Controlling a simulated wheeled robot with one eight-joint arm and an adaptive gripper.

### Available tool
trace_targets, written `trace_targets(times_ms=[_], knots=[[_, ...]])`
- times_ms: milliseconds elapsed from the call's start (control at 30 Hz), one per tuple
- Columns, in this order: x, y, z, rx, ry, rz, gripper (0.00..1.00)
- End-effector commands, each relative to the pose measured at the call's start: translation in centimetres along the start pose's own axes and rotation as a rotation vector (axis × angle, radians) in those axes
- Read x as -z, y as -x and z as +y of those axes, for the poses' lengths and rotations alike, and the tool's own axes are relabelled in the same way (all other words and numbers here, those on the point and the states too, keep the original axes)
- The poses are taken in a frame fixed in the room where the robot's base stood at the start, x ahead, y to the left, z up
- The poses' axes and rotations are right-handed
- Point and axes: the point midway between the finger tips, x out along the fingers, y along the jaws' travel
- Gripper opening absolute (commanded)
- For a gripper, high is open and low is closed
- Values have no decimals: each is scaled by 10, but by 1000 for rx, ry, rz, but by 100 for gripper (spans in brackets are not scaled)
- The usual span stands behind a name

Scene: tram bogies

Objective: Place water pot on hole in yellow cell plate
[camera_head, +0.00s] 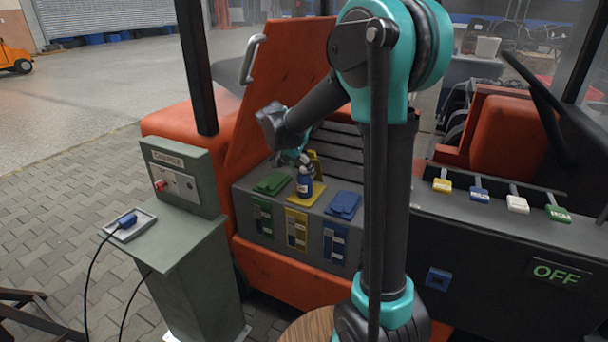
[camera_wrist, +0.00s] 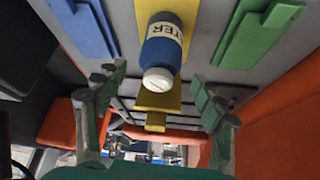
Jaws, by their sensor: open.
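The water pot is a blue bottle (camera_head: 305,184) with a white label and a white cap. It stands upright on the yellow cell plate (camera_head: 298,200), on top of the grey battery box. The pot also shows in the wrist view (camera_wrist: 163,48), with part of its label readable. My gripper (camera_head: 304,158) is open just above and behind the pot. In the wrist view its fingers (camera_wrist: 160,100) are spread wide to either side, with nothing gripped. A yellow flap (camera_head: 316,163) stands behind the pot. Whether the pot's base sits in the hole is hidden.
A green plate (camera_head: 272,183) and a blue plate (camera_head: 344,204) flank the yellow one. An orange raised cover (camera_head: 285,85) stands behind on the left. A grey charger stand (camera_head: 180,225) is at the left. Coloured switches (camera_head: 480,194) line the right panel.

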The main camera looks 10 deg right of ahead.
Motion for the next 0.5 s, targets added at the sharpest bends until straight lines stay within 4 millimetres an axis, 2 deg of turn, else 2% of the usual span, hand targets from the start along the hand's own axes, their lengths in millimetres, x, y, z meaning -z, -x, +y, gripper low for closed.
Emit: trace_targets(times_ms=[33, 200, 400, 500], knots=[[-1, 12, 0, 1, 3, 0, 69], [-1, 46, 0, 1, 2, -1, 69], [0, 70, 0, 0, 1, 0, 69], [-1, 74, 3, 1, 7, -4, 69]])
